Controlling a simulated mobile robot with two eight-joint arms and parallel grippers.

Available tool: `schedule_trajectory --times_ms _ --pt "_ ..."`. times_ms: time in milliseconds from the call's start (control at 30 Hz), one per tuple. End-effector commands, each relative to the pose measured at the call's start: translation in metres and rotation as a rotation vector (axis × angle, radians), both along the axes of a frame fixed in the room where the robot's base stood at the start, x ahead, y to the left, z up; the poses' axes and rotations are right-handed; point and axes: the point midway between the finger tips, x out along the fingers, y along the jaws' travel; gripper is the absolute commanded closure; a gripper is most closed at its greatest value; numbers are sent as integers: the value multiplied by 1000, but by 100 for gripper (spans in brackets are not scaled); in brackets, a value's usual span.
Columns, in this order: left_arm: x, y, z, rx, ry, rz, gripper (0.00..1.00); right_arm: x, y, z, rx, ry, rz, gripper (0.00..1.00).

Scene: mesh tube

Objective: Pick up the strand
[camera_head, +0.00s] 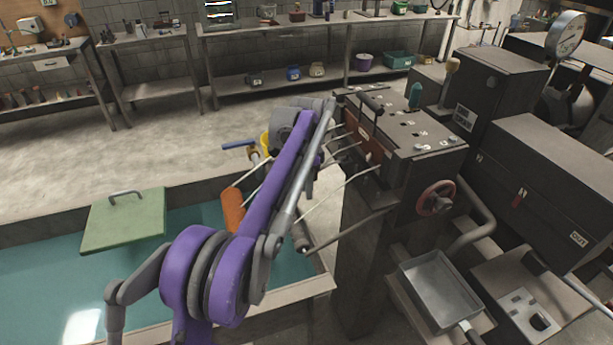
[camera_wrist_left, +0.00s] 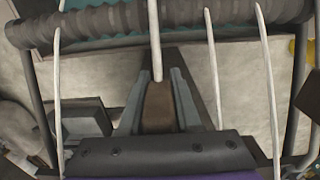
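Several thin pale strands come out of the machine's front (camera_head: 368,148) and slope down to the left, partly hidden behind my purple left arm. In the left wrist view, several strands run lengthwise. The middle strand (camera_wrist_left: 154,35) lines up with my left gripper (camera_wrist_left: 157,76), and its visible lower end lies between the two grey fingers. The fingers stand apart with a gap on both sides of it; I cannot tell its exact depth between them. In the head view, my arm hides the left fingers. My right gripper is not in view.
A ribbed dark roller (camera_wrist_left: 105,20) crosses the top of the wrist view. A teal water bath (camera_head: 40,275) with a green lid (camera_head: 125,222) lies at left. An orange cylinder (camera_head: 233,212) stands beside my arm. A metal pan (camera_head: 440,288) is at lower right.

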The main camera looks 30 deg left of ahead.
Motion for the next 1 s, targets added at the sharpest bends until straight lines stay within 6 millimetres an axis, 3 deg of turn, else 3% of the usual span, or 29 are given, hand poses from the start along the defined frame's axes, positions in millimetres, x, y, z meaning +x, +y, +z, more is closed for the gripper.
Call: schedule_trajectory --times_ms 33,167,567,667,1000 --pt "0 0 0 0 0 0 79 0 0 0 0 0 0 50" --pt "0 0 0 0 0 0 100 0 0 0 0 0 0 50" --pt "0 0 3 0 0 0 100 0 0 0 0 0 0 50" --pt "0 0 15 0 0 0 100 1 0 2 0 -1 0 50" --pt "0 0 82 0 0 0 100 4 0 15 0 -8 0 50"
